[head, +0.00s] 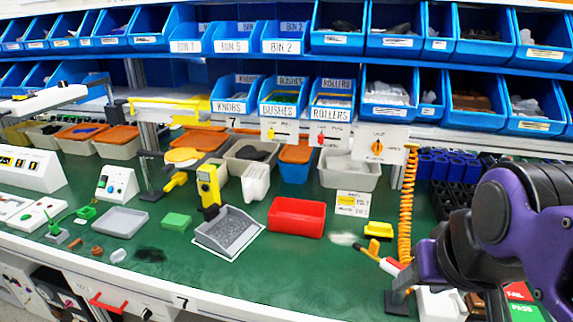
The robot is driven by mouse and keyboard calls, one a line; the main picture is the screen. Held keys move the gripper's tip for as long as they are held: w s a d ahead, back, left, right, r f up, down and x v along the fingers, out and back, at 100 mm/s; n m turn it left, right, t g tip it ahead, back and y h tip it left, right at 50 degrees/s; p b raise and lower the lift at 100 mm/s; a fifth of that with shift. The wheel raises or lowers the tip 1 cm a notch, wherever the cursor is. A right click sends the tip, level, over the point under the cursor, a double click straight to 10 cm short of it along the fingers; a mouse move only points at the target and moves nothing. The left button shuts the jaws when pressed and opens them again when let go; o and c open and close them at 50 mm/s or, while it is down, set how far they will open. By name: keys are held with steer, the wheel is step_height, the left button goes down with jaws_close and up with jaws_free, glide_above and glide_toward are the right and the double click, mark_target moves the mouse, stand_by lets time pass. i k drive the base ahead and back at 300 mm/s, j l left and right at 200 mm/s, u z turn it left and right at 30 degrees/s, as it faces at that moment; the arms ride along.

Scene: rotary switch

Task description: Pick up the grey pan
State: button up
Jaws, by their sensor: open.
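A grey pan (228,234) with a speckled grey inside sits on a white-edged square near the front of the green bench, left of centre. A yellow and black upright device (208,185) stands right behind its left corner. A flatter, light grey tray (118,222) lies farther left, so two grey vessels are in view. My gripper (410,277) is at the lower right, at the end of my purple and black arm, well to the right of the pan. It is open and touches neither grey vessel. Its fingertips are partly hard to make out.
A red bin (296,217) stands right of the pan and a green block (176,221) left of it. An orange coiled cord (407,215) hangs close to my gripper. Blue bins (283,97) fill shelves above. Some bare green bench lies before the red bin.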

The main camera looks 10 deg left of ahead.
mark_target(226, 230)
steer(key=j+z, duration=0.1)
steer(key=j, duration=0.45)
steer(key=j+z, duration=0.15)
steer(key=j, duration=0.45)
steer(key=j+z, duration=0.1)
steer(key=j, duration=0.45)
steer(key=k+j+z, duration=0.15)
steer(key=j, duration=0.4)
steer(key=j+z, duration=0.1)
steer(key=j, duration=0.5)
steer(key=k+j+z, duration=0.15)
steer(key=j, duration=0.35)
steer(key=k+j+z, duration=0.1)
steer(key=j, duration=0.7)
steer(key=l, duration=0.3)
